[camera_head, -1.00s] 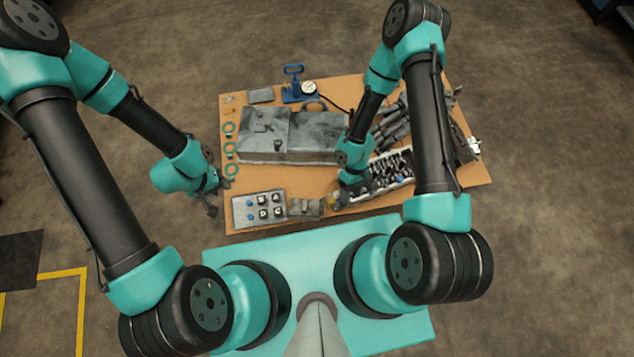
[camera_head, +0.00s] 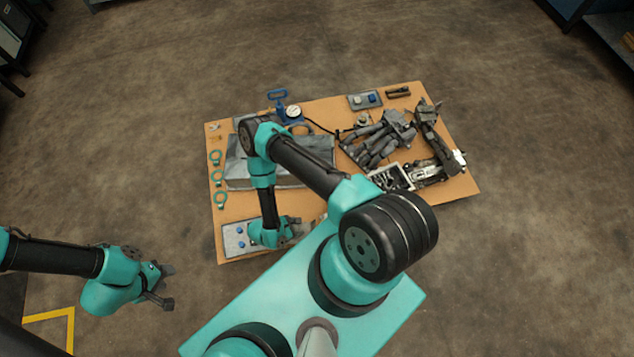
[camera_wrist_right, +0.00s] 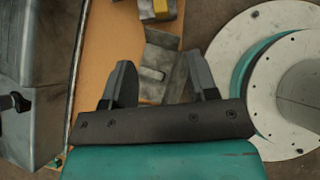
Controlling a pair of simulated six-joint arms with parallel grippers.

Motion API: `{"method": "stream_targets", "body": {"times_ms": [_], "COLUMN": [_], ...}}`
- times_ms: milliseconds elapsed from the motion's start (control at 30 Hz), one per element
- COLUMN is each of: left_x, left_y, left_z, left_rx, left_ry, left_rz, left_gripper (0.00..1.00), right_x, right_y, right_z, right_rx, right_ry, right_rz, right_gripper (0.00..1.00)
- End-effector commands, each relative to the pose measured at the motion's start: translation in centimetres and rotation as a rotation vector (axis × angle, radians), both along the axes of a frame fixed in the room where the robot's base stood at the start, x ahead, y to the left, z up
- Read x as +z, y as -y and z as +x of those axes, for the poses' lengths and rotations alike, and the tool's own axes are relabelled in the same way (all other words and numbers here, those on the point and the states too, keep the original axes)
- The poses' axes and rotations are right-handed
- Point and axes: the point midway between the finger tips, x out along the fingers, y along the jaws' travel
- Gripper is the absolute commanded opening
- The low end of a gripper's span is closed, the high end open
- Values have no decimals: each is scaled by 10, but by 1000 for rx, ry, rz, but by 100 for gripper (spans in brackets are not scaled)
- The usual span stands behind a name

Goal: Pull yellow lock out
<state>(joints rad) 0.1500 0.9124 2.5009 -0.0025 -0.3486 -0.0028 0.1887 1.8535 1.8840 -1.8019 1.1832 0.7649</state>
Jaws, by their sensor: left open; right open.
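A small yellow part (camera_wrist_right: 161,9), which looks like the yellow lock, sits on a grey metal block at the top edge of the right wrist view and is partly cut off. My right gripper (camera_wrist_right: 162,80) is open and empty. A second grey metal block (camera_wrist_right: 160,65) lies beyond and between its fingertips; the yellow part is farther off. In the head view my right gripper (camera_head: 293,228) is low over the table's front edge, and the lock cannot be made out there. My left gripper (camera_head: 163,285) is open and empty, off the table at the left.
The brown table (camera_head: 330,200) holds a grey case (camera_head: 238,172), partly hidden by my right arm, and a tray with blue knobs (camera_head: 233,240). Green rings (camera_head: 217,178), a blue pump (camera_head: 278,97) and dark mechanical parts (camera_head: 375,140) crowd the rest.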

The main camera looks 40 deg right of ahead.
Motion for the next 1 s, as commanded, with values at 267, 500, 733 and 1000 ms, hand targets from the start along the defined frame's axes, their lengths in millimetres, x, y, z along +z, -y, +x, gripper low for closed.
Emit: {"method": "stream_targets", "body": {"times_ms": [267,500,733,1000], "left_x": [0,0,0,0], "left_y": [0,0,0,0], "left_z": [0,0,0,0], "left_rx": [0,0,0,0], "left_ry": [0,0,0,0], "left_rz": [0,0,0,0], "left_gripper": [43,43,43,43], "right_x": [0,-9,-26,-47], "right_y": [1,10,25,45], "right_z": [0,-3,-8,-14], "right_rx": [-2,-4,-5,-6], "right_ry": [-2,-3,-3,-2], "right_rz": [1,1,1,2], "right_gripper": [53,53,53,53]}}
